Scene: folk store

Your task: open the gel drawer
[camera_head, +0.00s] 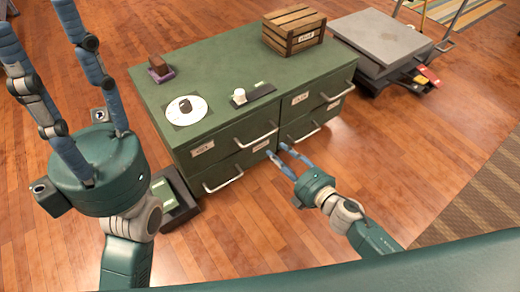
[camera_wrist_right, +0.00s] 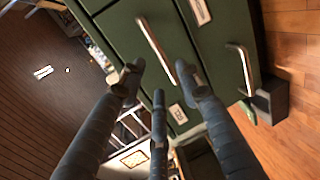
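The green cabinet (camera_head: 215,80) has several drawers with bar handles and small white labels, too small for me to read, so I cannot tell which is the gel drawer. All drawers look closed. My right gripper (camera_head: 275,158) is open and empty in front of the cabinet's lower front, near its middle. In the right wrist view its spread fingers (camera_wrist_right: 163,83) point at the drawer fronts, with a bar handle (camera_wrist_right: 155,48) just beyond the fingertips and a label (camera_wrist_right: 178,113) beside it. Contact is not visible. My left gripper (camera_head: 34,18) is open and empty, left of the cabinet.
A wooden crate (camera_head: 293,38), a white disc (camera_head: 187,110), a small dark tray (camera_head: 255,95) and a brown block (camera_head: 158,66) sit on the cabinet top. A dark bin (camera_head: 178,195) stands at its left front. A grey-topped cart (camera_head: 380,40) stands behind right. Floor at right is clear.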

